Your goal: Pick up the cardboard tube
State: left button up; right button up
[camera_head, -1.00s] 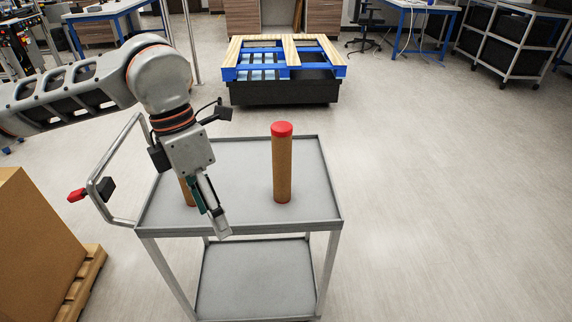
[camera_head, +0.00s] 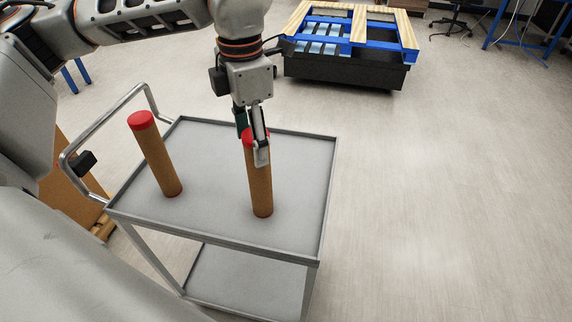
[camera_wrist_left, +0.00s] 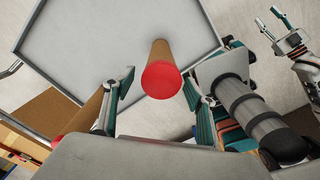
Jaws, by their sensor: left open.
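A brown cardboard tube (camera_head: 260,190) with a red cap stands upright on the grey cart top. A second red-capped tube (camera_head: 155,155) stands to its left on the same cart. My left gripper (camera_head: 256,150) is open and points down at the top of the right tube; one finger hides part of its cap. In the left wrist view the red cap (camera_wrist_left: 161,80) lies between the two spread fingers, with no clear contact. The other tube (camera_wrist_left: 87,114) is partly hidden behind the left finger there. My right gripper (camera_wrist_left: 272,22) shows open and empty at the upper right.
The cart top (camera_head: 215,205) has a low raised rim and a metal handle (camera_head: 103,130) at its left. A dark platform (camera_head: 345,72) with blue and wooden slats stands behind. The floor right of the cart is clear.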

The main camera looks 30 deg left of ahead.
aim_at(260, 177)
pick_arm(q)
jog(key=shift+w+d, duration=0.25)
jog(key=shift+w, duration=0.2)
notch_tip(260, 177, down, 8)
jog(key=shift+s+r, duration=0.1)
jog(key=shift+r, duration=0.05)
jog(key=c, duration=1.3)
